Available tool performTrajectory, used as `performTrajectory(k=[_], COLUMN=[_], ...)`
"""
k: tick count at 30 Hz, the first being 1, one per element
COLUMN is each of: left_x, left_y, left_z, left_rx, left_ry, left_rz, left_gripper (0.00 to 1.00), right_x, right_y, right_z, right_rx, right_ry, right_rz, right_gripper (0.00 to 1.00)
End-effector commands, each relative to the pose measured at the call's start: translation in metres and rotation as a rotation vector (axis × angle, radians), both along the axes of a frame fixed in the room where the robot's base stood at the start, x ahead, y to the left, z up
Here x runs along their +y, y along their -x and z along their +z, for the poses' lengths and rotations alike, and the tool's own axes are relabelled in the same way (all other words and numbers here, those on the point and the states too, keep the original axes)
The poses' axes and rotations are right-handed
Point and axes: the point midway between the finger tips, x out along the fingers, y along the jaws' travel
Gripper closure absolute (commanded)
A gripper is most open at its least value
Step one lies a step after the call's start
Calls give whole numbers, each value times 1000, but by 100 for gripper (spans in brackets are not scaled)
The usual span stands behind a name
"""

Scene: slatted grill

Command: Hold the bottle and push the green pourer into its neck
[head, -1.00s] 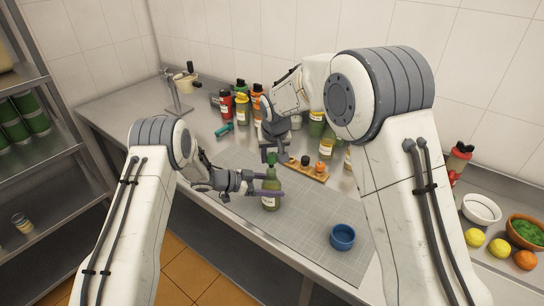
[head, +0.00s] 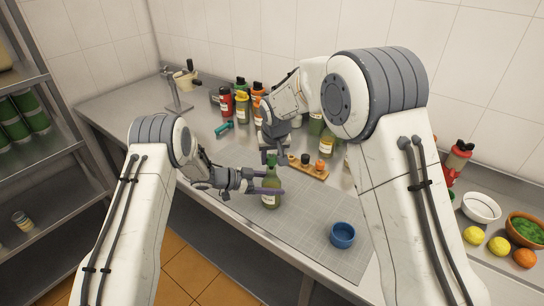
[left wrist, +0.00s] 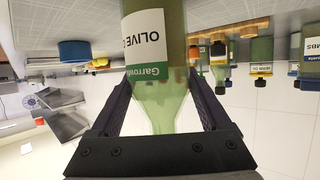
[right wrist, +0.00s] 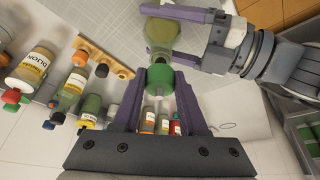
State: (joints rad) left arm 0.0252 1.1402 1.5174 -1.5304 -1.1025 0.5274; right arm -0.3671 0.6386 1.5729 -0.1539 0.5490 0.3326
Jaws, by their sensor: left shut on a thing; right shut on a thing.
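The green olive oil bottle (head: 270,193) stands upright on the grey mat, and its labelled side shows in the left wrist view (left wrist: 155,40). My left gripper (head: 268,190) is shut on the bottle's upper body from the left. The green pourer (head: 271,159) is at the top of the neck, held in my right gripper (head: 271,154), which comes from above. In the right wrist view the pourer's round green top (right wrist: 160,76) sits between the right fingers, in line with the bottle (right wrist: 162,35). I cannot tell how deep the pourer sits in the neck.
A wooden rack (head: 309,168) with stoppers lies behind the bottle. Several sauce bottles (head: 242,106) stand along the wall. A blue cup (head: 342,235) is on the mat at the front right. The mat (head: 300,215) between bottle and cup is clear.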

Motion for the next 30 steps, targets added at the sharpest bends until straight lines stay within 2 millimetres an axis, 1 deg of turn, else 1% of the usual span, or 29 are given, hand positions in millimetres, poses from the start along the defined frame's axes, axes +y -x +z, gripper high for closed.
performTrajectory(k=[19, 20, 21, 22, 30], left_x=[0, 0, 0, 0, 0], left_y=[0, 0, 0, 0, 0], left_z=[0, 0, 0, 0, 0], left_rx=[-1, -1, -1, -1, -1], left_ry=[1, 1, 1, 1, 1], left_rz=[0, 0, 0, 0, 0], left_gripper=[86, 86, 86, 86, 86], right_x=[0, 0, 0, 0, 0], right_y=[0, 0, 0, 0, 0], right_z=[-17, -16, -17, -17, -16], right_rx=[2, 1, 2, 2, 1], right_ry=[0, 0, 0, 0, 0], right_rz=[-1, -1, -1, -1, -1], right_gripper=[100, 47, 31, 23, 23])
